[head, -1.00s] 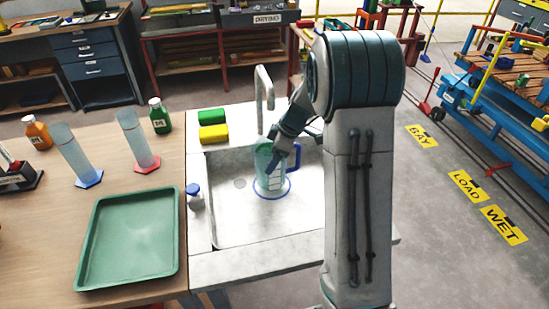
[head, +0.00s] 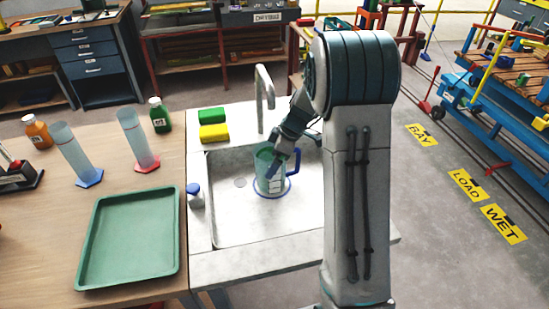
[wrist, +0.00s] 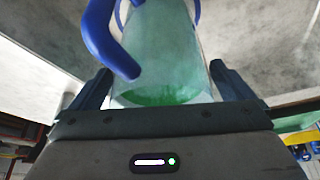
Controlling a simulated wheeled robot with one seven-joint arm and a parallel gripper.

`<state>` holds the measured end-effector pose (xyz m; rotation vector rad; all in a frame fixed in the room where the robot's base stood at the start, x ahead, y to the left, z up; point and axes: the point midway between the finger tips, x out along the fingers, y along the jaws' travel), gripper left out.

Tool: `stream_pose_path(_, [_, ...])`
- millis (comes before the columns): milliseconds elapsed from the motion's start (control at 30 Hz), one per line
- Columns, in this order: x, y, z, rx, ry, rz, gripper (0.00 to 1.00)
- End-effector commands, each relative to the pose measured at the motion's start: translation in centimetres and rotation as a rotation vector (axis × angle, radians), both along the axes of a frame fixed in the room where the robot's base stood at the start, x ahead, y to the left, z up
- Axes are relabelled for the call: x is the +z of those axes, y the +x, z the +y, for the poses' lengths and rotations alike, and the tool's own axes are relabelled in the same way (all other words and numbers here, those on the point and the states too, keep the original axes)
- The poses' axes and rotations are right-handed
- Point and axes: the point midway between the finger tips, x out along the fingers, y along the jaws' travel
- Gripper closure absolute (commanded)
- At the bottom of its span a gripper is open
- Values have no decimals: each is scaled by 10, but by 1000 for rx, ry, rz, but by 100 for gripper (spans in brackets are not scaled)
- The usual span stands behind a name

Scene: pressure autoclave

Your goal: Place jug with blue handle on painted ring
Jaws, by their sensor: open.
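The clear jug with blue handle (head: 266,184) stands in the sink, seemingly upright, with green at its top in the head view. Its blue handle (head: 296,162) points right. The blue painted ring (head: 271,197) on the sink floor shows around the jug's base; the far side of the ring is hidden by the jug. My gripper (head: 277,168) is at the jug, partly hiding it. In the wrist view, the open fingers of my gripper (wrist: 160,92) are on both sides of the jug (wrist: 165,50), with the handle (wrist: 104,38) at upper left.
A tall tap (head: 262,95) rises behind the sink (head: 235,225). Green and yellow sponges (head: 213,132) lie at its back left. A small blue-capped bottle (head: 195,197) stands at its left edge. A green tray (head: 130,235) and two measuring cylinders (head: 133,135) are on the left bench.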

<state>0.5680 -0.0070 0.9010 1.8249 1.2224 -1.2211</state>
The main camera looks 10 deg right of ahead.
Motion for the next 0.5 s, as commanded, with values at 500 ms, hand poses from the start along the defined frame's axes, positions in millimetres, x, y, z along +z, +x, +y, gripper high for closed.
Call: stream_pose_path(500, [94,-14,-37,-3,-1,-5,0])
